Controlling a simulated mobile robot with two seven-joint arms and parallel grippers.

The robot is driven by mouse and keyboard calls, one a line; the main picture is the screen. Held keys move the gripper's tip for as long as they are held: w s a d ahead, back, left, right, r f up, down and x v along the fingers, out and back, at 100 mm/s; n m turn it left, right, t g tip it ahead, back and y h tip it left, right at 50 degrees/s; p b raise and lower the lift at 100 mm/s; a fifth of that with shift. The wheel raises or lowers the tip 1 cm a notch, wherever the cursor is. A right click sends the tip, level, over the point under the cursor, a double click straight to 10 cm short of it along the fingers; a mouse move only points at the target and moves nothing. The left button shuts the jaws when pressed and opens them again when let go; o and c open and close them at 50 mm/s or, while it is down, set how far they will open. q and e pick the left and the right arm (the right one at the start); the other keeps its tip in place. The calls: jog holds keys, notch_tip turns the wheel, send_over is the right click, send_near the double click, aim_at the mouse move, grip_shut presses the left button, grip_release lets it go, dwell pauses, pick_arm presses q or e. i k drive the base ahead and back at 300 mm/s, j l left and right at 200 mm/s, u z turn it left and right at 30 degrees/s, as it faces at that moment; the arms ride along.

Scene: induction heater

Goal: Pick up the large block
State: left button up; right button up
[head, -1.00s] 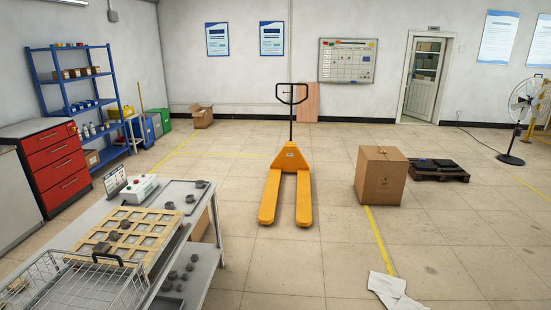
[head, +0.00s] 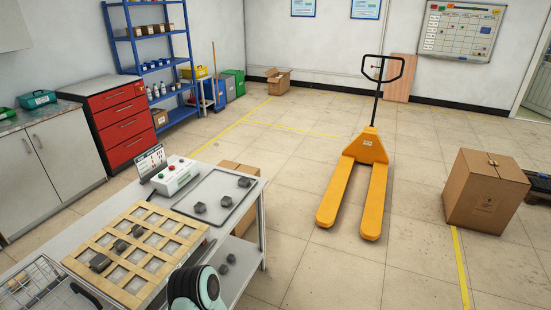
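Several dark grey blocks are on the table at lower left. One block (head: 100,263) on the wooden grid frame (head: 153,286) looks longest; two smaller blocks (head: 120,246) (head: 137,231) lie behind it in a row. Three more blocks (head: 199,207) (head: 227,201) (head: 244,182) lie on the grey tray (head: 213,181). I cannot tell for sure which one is the large block. A rounded white and black part of my arm shows at the bottom edge, right of the grid frame. No gripper fingers show, and nothing visibly touches the blocks.
A control box (head: 175,175) with buttons stands at the table's back. A wire basket (head: 35,285) is at the front left. A lower shelf holds more dark pieces (head: 222,268). A yellow pallet jack (head: 366,150) and a carton (head: 485,190) stand right; open floor lies between.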

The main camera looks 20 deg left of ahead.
aim_at(243, 181)
jog(key=i+u, duration=0.35)
jog(key=i+l+u, duration=0.2)
jog(key=i+u, duration=0.15)
jog(key=i+l+u, duration=0.45)
jog(key=i+u, duration=0.15)
jog(key=u, duration=0.15)
jog(key=i+l+u, duration=0.2)
jog(key=u, duration=0.2)
jog(key=i+l+u, duration=0.4)
jog(key=k+j, duration=0.1)
